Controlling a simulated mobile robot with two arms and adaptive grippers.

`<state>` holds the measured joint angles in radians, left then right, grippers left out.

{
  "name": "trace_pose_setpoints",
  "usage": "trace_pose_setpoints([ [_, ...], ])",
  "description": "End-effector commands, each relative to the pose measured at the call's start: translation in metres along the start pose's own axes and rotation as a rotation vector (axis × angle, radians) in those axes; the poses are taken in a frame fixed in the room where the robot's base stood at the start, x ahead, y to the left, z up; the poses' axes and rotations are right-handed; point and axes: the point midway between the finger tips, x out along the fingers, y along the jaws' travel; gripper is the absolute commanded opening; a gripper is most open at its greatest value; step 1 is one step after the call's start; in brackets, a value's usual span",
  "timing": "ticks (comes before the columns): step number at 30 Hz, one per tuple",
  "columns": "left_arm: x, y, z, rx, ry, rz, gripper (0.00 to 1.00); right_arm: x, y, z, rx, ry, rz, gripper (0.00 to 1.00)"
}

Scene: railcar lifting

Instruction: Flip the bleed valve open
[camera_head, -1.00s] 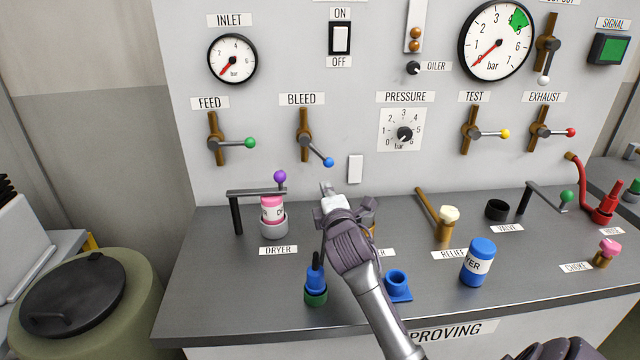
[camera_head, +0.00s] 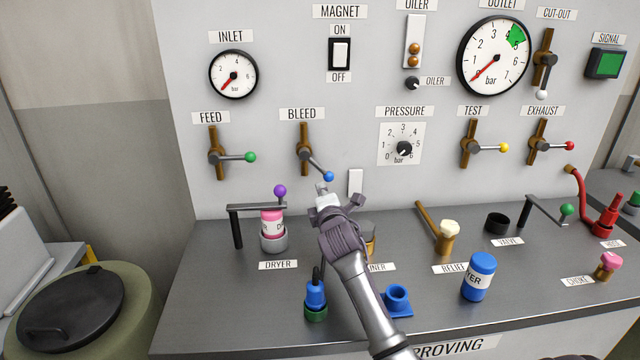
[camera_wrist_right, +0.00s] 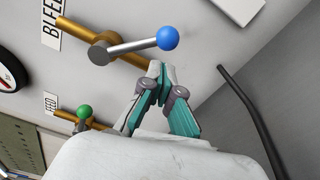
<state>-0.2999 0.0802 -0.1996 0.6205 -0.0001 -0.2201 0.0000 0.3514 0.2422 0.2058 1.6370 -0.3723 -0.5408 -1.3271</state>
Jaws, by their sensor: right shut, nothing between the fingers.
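The bleed valve (camera_head: 304,153) is on the grey panel under the BLEED label, with a brass pipe and a lever angled down to the right. The lever ends in a blue ball (camera_head: 328,176). In the right wrist view the blue ball (camera_wrist_right: 168,38) and silver lever stand out from the brass pipe. My right gripper (camera_head: 321,188) is shut and empty, just below the blue ball. The wrist view shows its fingertips (camera_wrist_right: 156,68) together, close to the ball with a gap visible. My left gripper is not in view.
The feed valve (camera_head: 214,155) with a green ball is to the left. The dryer (camera_head: 273,233) with a purple-knobbed arm stands on the bench below. A white plate (camera_head: 355,182) is right of the gripper. The pressure dial (camera_head: 402,148) is further right.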

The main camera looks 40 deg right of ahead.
Motion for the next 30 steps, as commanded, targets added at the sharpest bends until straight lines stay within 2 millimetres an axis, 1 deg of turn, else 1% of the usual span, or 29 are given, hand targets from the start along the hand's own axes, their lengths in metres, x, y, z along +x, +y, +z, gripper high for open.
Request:
trace_pose_setpoints([
  [1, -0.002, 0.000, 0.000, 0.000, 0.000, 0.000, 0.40, 0.008, 0.001, 0.000, 0.002, -0.001, -0.001, 0.00],
  [3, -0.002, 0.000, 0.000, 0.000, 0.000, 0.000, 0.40, 0.017, 0.001, 0.000, 0.003, -0.001, -0.001, 0.00],
  [9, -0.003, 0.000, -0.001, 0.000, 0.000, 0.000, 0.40, 0.031, 0.000, 0.000, 0.002, 0.000, -0.001, 0.00],
  [22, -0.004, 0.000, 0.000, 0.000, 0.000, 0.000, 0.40, 0.033, 0.000, 0.000, 0.000, 0.001, 0.000, 0.00],
  [30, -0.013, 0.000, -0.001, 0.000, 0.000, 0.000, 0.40, 0.032, 0.002, 0.004, -0.049, 0.001, -0.005, 0.00],
])
